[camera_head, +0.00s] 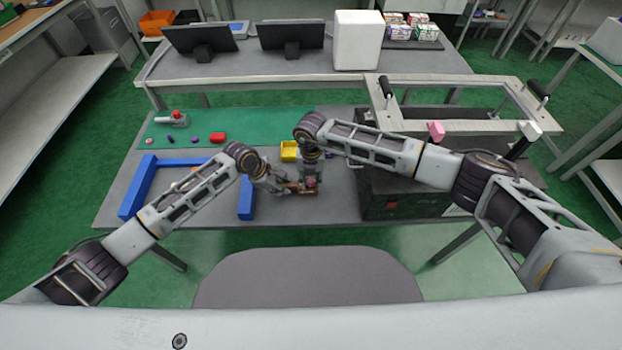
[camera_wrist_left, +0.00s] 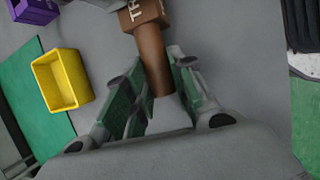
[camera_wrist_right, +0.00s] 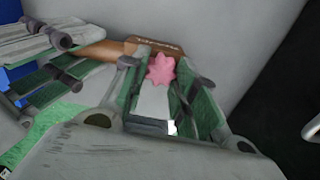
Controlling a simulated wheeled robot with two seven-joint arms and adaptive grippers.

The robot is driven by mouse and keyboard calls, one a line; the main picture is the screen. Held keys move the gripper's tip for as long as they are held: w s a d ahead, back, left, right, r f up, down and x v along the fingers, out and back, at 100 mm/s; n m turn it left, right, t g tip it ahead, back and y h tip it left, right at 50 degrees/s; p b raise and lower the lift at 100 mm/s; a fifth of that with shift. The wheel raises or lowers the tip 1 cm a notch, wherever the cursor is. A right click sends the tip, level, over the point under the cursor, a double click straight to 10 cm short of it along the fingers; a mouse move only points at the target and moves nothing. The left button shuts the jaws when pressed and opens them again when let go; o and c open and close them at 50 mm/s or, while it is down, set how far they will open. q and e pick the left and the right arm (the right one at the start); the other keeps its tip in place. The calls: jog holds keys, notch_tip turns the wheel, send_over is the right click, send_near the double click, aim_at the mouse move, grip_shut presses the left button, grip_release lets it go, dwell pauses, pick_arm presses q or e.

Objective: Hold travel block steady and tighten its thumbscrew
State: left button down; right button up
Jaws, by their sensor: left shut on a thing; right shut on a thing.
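The travel block is brown with a round handle; it sits on the grey table in the head view (camera_head: 313,193), mostly hidden by my grippers. In the left wrist view its body (camera_wrist_left: 142,14) and handle (camera_wrist_left: 154,62) show. My left gripper (camera_head: 288,187) comes from the left and is shut on the handle. The thumbscrew is a pink star-shaped knob (camera_wrist_right: 161,69) beside the brown body in the right wrist view. My right gripper (camera_wrist_right: 160,78) points down from above, with its fingers shut on either side of the knob.
A yellow bin (camera_head: 289,151) stands just behind the grippers. A blue frame (camera_head: 137,187) lies at left, and a green mat (camera_head: 180,130) with small parts lies behind it. A large dark box (camera_head: 405,200) stands close on the right, under my right arm.

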aim_at(311, 181)
jog(key=shift+m, duration=1.4)
jog(key=shift+w, duration=0.1)
jog(key=o, duration=1)
jog(key=shift+r, duration=0.1)
jog(key=shift+r, duration=5.9)
